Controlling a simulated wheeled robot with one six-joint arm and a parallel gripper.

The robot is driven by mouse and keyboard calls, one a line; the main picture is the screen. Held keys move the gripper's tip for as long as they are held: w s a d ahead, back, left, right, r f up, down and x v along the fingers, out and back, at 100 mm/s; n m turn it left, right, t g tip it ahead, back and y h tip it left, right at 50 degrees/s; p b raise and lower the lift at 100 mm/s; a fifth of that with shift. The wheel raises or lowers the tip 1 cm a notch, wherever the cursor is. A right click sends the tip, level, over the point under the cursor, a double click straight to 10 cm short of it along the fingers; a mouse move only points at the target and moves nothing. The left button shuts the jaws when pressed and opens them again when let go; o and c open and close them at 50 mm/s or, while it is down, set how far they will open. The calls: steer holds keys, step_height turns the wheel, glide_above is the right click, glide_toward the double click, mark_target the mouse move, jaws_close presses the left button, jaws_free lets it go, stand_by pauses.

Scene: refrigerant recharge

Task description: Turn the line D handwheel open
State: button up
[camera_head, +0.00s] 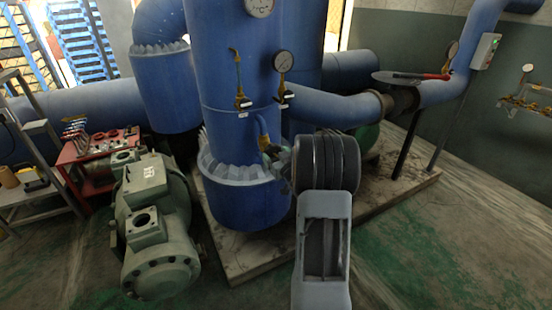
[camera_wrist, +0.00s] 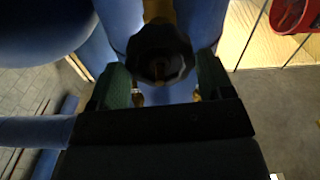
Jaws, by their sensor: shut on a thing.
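A black, lobed handwheel (camera_wrist: 160,50) sits between the two green-padded fingers of my gripper (camera_wrist: 162,76) in the wrist view, with a yellow valve stem or body (camera_wrist: 158,10) behind it. My gripper is shut on this wheel. In the head view, my gripper (camera_head: 281,163) is at the lower front of the tall blue vessel (camera_head: 236,70), by a brass valve (camera_head: 264,141) with a short blue pipe. My arm hides most of the wheel there. I cannot read a line letter on it, nor tell how far it is turned.
Pressure gauges (camera_head: 283,61) and small brass valves (camera_head: 241,100) are on the vessel above my gripper. A blue horizontal pipe (camera_head: 335,104) runs right. A green-grey compressor (camera_head: 155,230) and a red tool cart (camera_head: 92,150) stand left. The floor at the right front is clear.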

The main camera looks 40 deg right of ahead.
steer(key=shift+f+n+b, duration=0.2)
steer(key=shift+n+b, duration=0.8)
steer(key=shift+b, duration=0.15)
steer(key=shift+r+n+b, duration=0.1)
steer(key=shift+n+b, duration=0.4)
steer(key=shift+b, duration=0.45)
steer(key=shift+n+b, duration=1.2)
steer(key=shift+b, duration=0.05)
steer(key=shift+n+b, duration=0.7)
steer(key=shift+b, duration=0.1)
steer(key=shift+n+b, duration=0.3)
steer(key=shift+b, duration=0.1)
